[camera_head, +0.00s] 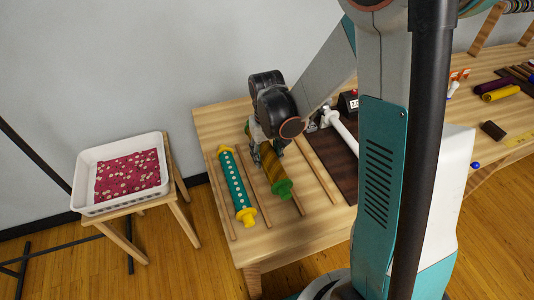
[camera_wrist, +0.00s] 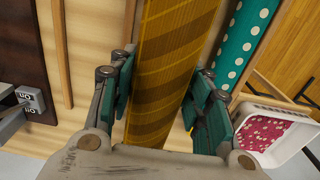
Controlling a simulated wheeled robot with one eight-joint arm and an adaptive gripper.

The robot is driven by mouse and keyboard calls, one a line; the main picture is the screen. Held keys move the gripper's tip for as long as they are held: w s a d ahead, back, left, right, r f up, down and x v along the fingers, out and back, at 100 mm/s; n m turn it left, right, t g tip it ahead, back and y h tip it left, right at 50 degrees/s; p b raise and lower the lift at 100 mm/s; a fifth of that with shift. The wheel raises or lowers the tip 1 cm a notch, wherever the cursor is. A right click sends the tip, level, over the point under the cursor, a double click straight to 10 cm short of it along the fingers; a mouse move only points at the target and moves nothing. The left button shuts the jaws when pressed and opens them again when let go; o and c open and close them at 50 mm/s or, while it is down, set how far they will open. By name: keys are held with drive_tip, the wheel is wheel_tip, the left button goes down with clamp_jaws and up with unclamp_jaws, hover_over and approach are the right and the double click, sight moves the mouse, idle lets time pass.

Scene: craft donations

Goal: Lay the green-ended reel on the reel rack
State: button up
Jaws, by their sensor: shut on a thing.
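The green-ended reel (camera_head: 271,167) is wound with mustard and brown patterned fabric. Its near green end shows in the head view; its far end is mostly hidden by my gripper. My gripper (camera_head: 266,153) is shut around the reel's body, with teal finger pads on both sides, and the fabric (camera_wrist: 170,75) fills the gap in the wrist view. The reel rack is a set of thin wooden rails (camera_head: 317,166) on the table. The held reel appears over the gap beside the teal reel's; whether it touches the rack I cannot tell.
A teal dotted reel with yellow ends (camera_head: 236,183) lies in the leftmost gap, also in the wrist view (camera_wrist: 246,40). A white-ended reel (camera_head: 340,130) is on a dark mat to the right. A white tray (camera_head: 80,195) of pink fabric stands on a stool at left.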

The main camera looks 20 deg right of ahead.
sight(267, 150)
drive_tip(key=shift+f+b, duration=2.75)
drive_tip(key=shift+f, duration=1.25)
drive_tip(key=o, duration=1.3)
drive_tip(key=shift+r, duration=0.15)
wheel_tip(267, 150, up, 12)
drive_tip(key=shift+f, duration=0.1)
